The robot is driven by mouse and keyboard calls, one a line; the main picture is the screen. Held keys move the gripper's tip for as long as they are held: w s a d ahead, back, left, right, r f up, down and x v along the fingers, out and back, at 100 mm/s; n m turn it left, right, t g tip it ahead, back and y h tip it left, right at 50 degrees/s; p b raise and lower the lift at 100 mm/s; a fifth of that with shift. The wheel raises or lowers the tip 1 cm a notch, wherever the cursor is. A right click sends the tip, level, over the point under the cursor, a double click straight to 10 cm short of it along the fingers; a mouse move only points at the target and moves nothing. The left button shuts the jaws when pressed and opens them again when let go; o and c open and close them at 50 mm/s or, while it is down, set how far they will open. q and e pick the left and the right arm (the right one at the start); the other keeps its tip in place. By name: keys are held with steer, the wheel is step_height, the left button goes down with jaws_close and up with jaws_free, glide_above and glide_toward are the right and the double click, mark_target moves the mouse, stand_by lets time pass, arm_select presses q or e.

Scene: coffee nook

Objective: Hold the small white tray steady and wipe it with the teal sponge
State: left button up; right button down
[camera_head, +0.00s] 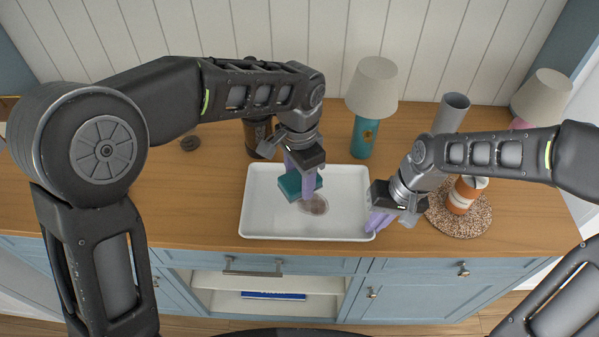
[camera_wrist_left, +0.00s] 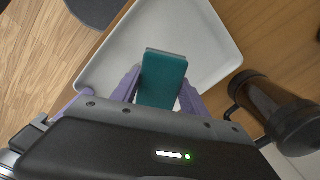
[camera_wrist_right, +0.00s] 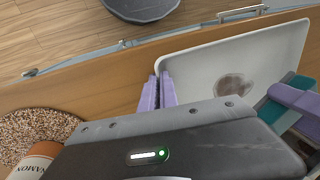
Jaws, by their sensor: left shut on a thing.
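The small white tray (camera_head: 345,185) lies on the wooden counter, with a brown stain (camera_head: 315,204) on its floor. The stain also shows in the right wrist view (camera_wrist_right: 233,88). My left gripper (camera_head: 302,178) is shut on the teal sponge (camera_head: 290,187) over the tray, just left of and behind the stain. The sponge sits between the purple fingers in the left wrist view (camera_wrist_left: 163,80). Whether its underside touches the tray is hidden. My right gripper (camera_head: 380,220) is at the tray's right front corner, its fingers close together on the rim (camera_wrist_right: 160,68).
A teal lamp (camera_head: 372,120) and a dark jar (camera_head: 258,140) stand behind the tray. The counter left of the tray is mostly clear.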

mark_target(298, 202)
arm_select(q)
step_height(298, 202, down, 6)
steer(key=shift+r, duration=0.1)
steer(key=shift+d+f, duration=0.2)
steer(key=shift+c, duration=0.6)
steer(key=d, duration=0.3)
steer(key=shift+d+f, duration=0.1)
steer(key=shift+a, duration=1.95)
steer(key=shift+d+r, duration=0.15)
steer(key=shift+r, duration=3.95)
steer(key=s+a+n, duration=0.1)
steer(key=a+n, duration=0.4)
steer(key=a, duration=0.8)
steer(key=s+a+r+n, duration=0.1)
steer(key=a+n, duration=0.5)
steer(key=a, duration=0.8)
steer(key=shift+s+a+r, duration=0.3)
steer(key=shift+s, duration=0.25)
